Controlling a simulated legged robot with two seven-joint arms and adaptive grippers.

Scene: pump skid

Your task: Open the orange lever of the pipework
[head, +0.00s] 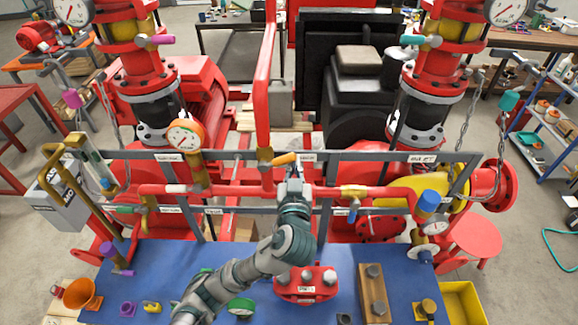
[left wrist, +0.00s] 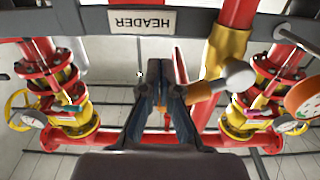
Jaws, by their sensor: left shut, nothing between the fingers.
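The orange lever (head: 283,159) sits on a brass valve (head: 265,157) on the red pipework behind the blue bench. It points right in the head view. My left gripper (head: 297,168) is at the lever's free end, with its fingers shut and nothing between them. In the left wrist view the dark fingertips (left wrist: 160,75) are just left of the orange lever (left wrist: 204,92), close to its end; I cannot tell whether they touch. The brass valve (left wrist: 224,52) shows to its right. My right gripper is not in view.
A grey rail with a HEADER label (left wrist: 141,20) runs close by the lever. A pressure gauge (head: 186,137) stands to the left on the pipework.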

